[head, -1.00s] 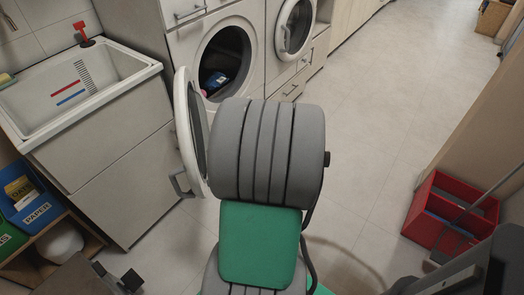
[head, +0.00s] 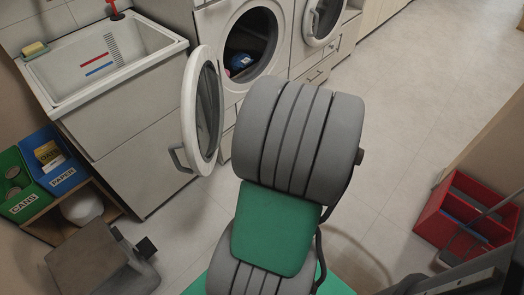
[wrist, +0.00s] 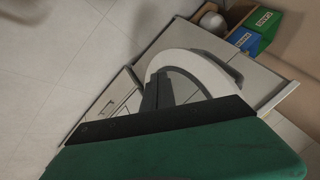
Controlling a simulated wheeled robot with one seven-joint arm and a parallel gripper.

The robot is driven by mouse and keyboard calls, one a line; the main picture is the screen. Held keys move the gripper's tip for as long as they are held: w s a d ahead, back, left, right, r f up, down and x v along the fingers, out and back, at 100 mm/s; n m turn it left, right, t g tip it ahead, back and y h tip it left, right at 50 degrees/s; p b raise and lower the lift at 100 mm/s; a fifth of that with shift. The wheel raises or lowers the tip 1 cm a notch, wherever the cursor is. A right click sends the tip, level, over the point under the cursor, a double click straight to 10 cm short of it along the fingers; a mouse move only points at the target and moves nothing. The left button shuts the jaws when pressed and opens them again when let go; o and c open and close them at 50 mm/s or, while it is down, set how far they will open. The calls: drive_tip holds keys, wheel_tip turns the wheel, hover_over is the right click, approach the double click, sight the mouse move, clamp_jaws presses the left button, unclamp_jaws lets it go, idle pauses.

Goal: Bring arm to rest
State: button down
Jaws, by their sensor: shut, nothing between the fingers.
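My arm (head: 298,138) fills the middle of the head view, with thick grey links and a green section, folded in front of the washing machines. My gripper (wrist: 158,80) shows in the wrist view as dark fingers together beyond a black bar and a green surface. It holds nothing. Behind the fingers is the round white door (wrist: 205,65) of a washing machine. I cannot make out the fingers in the head view.
The open washer door (head: 204,110) stands just left of my arm. The sink cabinet (head: 125,130) and the bins labelled paper (head: 58,175) and cans (head: 24,205) are at left. A red crate (head: 432,213) is at right. Floor is clear beyond.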

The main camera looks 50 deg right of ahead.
drive_tip(key=a+p+v, duration=0.1)
drive_tip(key=v, duration=0.6)
drive_tip(key=w+a+r+n+g+h+p, duration=0.2)
drive_tip(key=a+r+n+p, duration=0.3)
drive_tip(key=a+r, duration=1)
drive_tip(key=w+a+g+p, duration=0.1)
drive_tip(key=a+p, duration=0.1)
drive_tip(key=a, duration=0.2)
drive_tip(key=shift+w+r+n+g+p, duration=0.25)
drive_tip(key=shift+r+n+g+p, duration=0.05)
drive_tip(key=shift+n+g+p, duration=0.1)
